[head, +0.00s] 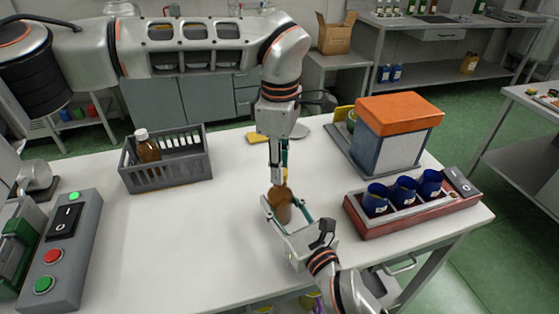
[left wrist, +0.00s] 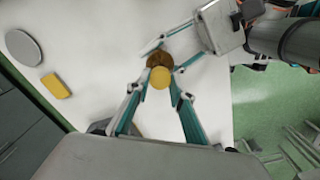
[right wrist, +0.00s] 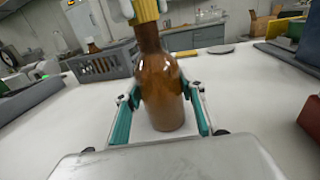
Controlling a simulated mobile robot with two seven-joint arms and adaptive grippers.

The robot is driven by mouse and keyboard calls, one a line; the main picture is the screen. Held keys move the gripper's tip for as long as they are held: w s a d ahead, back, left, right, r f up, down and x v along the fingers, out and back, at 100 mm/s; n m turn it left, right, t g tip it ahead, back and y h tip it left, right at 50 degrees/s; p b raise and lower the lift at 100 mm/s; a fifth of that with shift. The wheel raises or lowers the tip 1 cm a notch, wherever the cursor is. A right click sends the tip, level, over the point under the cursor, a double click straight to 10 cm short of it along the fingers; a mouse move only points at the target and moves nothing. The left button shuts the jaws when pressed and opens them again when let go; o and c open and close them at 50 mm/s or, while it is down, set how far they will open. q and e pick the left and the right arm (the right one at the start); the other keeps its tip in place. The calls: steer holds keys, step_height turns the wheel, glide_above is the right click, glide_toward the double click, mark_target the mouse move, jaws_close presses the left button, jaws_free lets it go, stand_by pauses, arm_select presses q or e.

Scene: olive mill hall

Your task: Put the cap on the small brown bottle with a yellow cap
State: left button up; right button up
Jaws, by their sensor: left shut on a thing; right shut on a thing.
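The small brown bottle (head: 284,212) stands upright on the white table in the head view; it fills the middle of the right wrist view (right wrist: 160,88). My right gripper (head: 286,208) is shut around its body from the front. My left gripper (head: 279,180) points down from above and is shut on the yellow cap (left wrist: 160,77). In the right wrist view the cap (right wrist: 145,10) is right at the top of the bottle's neck, in line with it. I cannot tell whether it is seated or only touching. The left fingers mostly hide the cap in the head view.
A grey crate (head: 168,183) at the left holds a brown bottle with a white cap (head: 147,148). A red tray (head: 402,222) with blue cups and an orange-topped box (head: 398,115) stand at right. A control box (head: 62,255) is front left. The table's centre-left is clear.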

arm_select(q)
steer(key=shift+f, duration=0.6)
stand_by(0.7)
steer(key=m, duration=0.9)
steer(key=shift+m, duration=0.4)
steer(key=m, duration=0.5)
steer(key=shift+d, duration=0.1)
steer(key=m, duration=0.5)
steer(key=o, duration=0.7)
